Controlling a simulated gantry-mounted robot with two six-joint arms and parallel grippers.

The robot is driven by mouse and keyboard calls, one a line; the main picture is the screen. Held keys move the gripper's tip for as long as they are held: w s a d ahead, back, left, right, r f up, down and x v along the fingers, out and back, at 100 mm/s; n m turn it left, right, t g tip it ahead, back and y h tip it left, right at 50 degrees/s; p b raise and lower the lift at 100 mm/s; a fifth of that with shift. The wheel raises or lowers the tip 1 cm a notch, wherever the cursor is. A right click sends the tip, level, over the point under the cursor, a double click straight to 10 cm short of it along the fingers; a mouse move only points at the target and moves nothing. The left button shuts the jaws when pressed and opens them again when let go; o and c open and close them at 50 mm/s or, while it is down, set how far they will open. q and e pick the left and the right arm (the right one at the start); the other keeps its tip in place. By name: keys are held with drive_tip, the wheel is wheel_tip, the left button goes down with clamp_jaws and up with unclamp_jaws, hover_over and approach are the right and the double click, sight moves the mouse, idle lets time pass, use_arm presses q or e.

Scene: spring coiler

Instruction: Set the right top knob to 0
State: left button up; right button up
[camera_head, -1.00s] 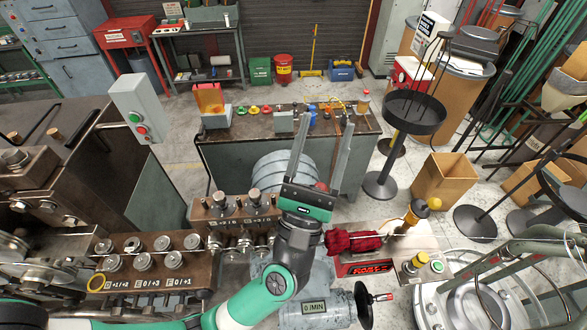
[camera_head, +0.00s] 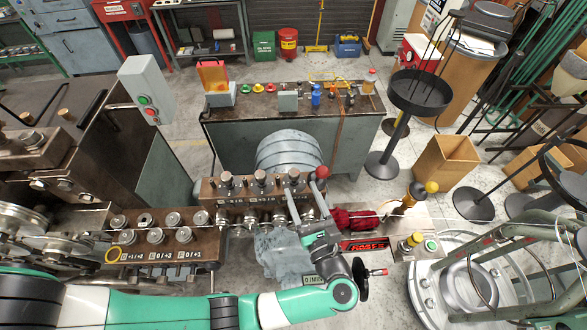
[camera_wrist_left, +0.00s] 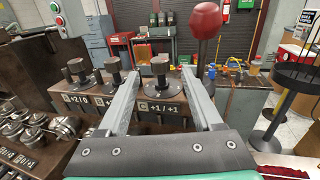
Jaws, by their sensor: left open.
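The right top knob (camera_head: 294,177) is a dark metal knob at the right end of the brown upper block. In the left wrist view the knob (camera_wrist_left: 160,68) stands upright on a round base above a plate reading "C +1/+1". My left gripper (camera_head: 303,190) is open and comes at the block from the front. In the wrist view its two fingers (camera_wrist_left: 161,75) lie left and right of the knob in the picture, with gaps on both sides. I cannot tell how far the tips are from it in depth. My right gripper is not in view.
Two more top knobs (camera_head: 226,181) (camera_head: 260,178) stand to the left on the block. A red ball-topped lever (camera_head: 323,172) rises close to the right finger. A lower block (camera_head: 160,255) with several knobs is at left. A red cloth (camera_head: 352,219) lies to the right.

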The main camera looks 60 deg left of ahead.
sight(297, 178)
use_arm(q)
drive_tip(key=p+x, duration=0.1)
drive_tip(key=x, duration=0.6)
clamp_jaws()
drive_tip(key=n+g+b, duration=0.1)
drive_tip(key=b, duration=0.2)
drive_tip(key=n+g+b, duration=0.1)
drive_tip(key=g+b, duration=0.1)
drive_tip(key=b, duration=0.1)
drive_tip(key=n+g+b, duration=0.1)
drive_tip(key=b, duration=0.2)
drive_tip(key=shift+f+g+y, duration=0.3)
drive_tip(key=shift+r+b, duration=0.15)
drive_tip(key=shift+b, duration=0.15)
drive_tip(key=shift+r, duration=0.15)
